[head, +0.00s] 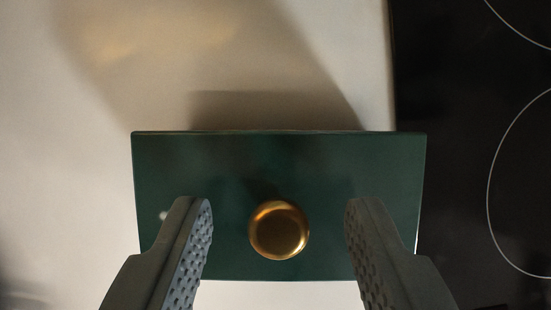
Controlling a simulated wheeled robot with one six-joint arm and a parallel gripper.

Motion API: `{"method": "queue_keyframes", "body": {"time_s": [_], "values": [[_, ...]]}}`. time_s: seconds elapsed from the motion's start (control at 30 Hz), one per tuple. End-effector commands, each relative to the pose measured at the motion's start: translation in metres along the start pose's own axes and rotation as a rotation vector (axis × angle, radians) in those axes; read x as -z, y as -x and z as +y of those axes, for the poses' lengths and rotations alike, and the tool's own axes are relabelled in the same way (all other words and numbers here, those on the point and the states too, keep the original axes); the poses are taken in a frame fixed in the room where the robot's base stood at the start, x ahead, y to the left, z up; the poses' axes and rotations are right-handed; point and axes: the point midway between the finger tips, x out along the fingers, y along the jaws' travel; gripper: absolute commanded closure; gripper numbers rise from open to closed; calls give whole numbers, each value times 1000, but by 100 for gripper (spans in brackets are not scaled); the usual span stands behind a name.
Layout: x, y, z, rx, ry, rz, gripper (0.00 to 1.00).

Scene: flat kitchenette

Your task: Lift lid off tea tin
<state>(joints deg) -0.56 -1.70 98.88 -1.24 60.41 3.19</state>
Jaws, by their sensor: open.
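The tea tin's lid (280,165) is a dark green rectangle seen from above, with a round brass knob (279,229) at its middle front. My gripper (279,215) is open above the lid. One finger is to the left of the knob and the other to the right, with a clear gap on each side. Neither finger touches the knob. The height of the fingertips relative to the knob is hard to tell. The tin's body is hidden under the lid.
A pale countertop (60,120) lies behind and to the left, mostly clear, with shadows on it. A black cooktop (460,120) with thin white ring markings lies along the right, close to the lid's right edge.

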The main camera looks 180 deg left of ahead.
Motion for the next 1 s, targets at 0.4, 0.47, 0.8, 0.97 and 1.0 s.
{"method": "queue_keyframes", "body": {"time_s": [0.4,0.47,0.8,0.97,1.0], "values": [[0,-3,0,0,0,1,87],[0,-3,0,0,0,1,99],[1,0,0,0,0,2,100],[9,18,0,0,0,4,100],[12,24,0,0,0,4,100]]}}
